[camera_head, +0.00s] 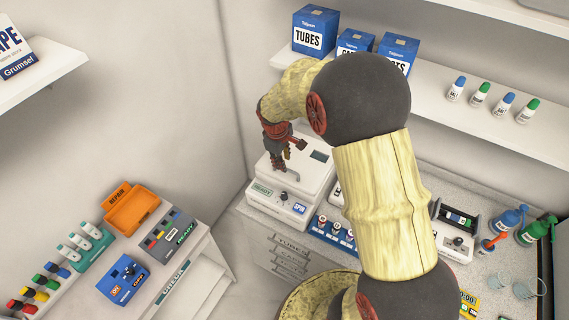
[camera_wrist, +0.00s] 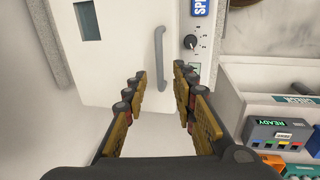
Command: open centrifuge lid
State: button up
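The centrifuge (camera_head: 316,186) is a white box with a small dark screen, a knob and a blue SPIN label on its front. Its white lid (camera_wrist: 118,75) looks shut. A grey bar handle (camera_wrist: 159,57) runs along the lid and also shows in the head view (camera_head: 293,172). My gripper (camera_wrist: 159,72) is open, its two fingers on either side of the handle's line in the wrist view. In the head view my gripper (camera_head: 279,168) points down over the lid by the handle. I cannot tell whether the fingers touch the lid.
A shelf (camera_head: 440,98) with blue boxes (camera_head: 315,31) and several small bottles is above the counter. A tube rack (camera_head: 333,228) stands right of the centrifuge. An orange bin (camera_head: 131,210) and a grey READY block (camera_head: 170,240) are at lower left.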

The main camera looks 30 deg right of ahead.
jog(key=shift+w+d+f, duration=0.15)
jog(key=shift+d+f, duration=0.05)
jog(key=shift+f, duration=0.8)
jog(key=shift+w+d+f, duration=0.1)
jog(key=shift+d+f, duration=0.05)
jog(key=shift+f, duration=0.85)
jog(key=shift+c, duration=0.2)
grip_shut()
